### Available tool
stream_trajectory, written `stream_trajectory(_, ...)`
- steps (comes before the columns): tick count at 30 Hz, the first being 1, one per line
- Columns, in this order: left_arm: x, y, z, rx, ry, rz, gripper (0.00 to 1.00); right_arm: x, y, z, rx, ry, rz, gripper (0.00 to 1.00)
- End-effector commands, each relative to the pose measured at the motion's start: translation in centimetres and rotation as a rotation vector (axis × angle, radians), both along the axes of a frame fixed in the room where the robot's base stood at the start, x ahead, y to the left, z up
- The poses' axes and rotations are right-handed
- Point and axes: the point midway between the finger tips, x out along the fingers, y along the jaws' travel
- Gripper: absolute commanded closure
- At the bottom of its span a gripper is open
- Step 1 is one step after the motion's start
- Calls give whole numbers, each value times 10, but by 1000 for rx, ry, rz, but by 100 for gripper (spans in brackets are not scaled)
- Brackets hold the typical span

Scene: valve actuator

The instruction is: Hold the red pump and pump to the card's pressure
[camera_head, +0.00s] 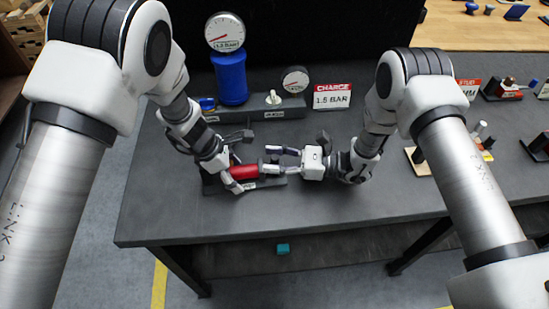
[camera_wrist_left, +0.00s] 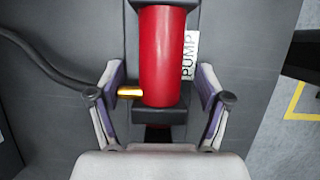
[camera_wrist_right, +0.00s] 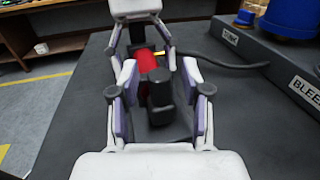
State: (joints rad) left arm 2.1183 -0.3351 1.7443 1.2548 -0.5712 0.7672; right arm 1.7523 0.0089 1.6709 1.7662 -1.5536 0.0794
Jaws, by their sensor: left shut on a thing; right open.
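The red pump (camera_head: 244,172) lies on its dark base on the table, its PUMP label and brass fitting showing in the left wrist view (camera_wrist_left: 163,60). My left gripper (camera_head: 234,172) is shut on the pump's red body. The pump's black handle (camera_wrist_right: 158,92) stands between the fingers of my right gripper (camera_wrist_right: 160,85), which is open with gaps on both sides. The card (camera_head: 332,97) reads CHARGE 1.5 BAR. A round gauge (camera_head: 225,32) tops the blue tank (camera_head: 230,78); its needle's exact reading and the small text below it are unclear.
A smaller gauge (camera_head: 295,79) and a pale knob (camera_head: 273,98) sit on the tank's dark base. A dark hose (camera_wrist_right: 235,65) runs from the pump towards it. Other small fixtures (camera_head: 504,88) stand at the right. The table front (camera_head: 330,210) is clear.

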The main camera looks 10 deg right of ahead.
Motion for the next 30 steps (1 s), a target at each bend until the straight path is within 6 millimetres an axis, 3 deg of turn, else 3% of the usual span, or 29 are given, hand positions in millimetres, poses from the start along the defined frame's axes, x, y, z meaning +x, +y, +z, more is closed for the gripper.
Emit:
stream_trajectory(5,0,0,0,0,0,0,85,0,0,0,0,0,0,56)
stream_trajectory(6,0,0,0,0,0,0,85,0,0,0,0,0,0,70)
stream_trajectory(9,0,0,0,0,0,0,85,0,0,0,0,0,0,100)
stream_trajectory(15,0,0,0,0,0,0,85,0,-3,0,0,0,-1,100)
stream_trajectory(24,0,0,0,0,1,0,85,4,-50,0,1,1,-4,100)
stream_trajectory(30,0,1,0,2,0,0,85,4,-56,0,0,0,-3,100)
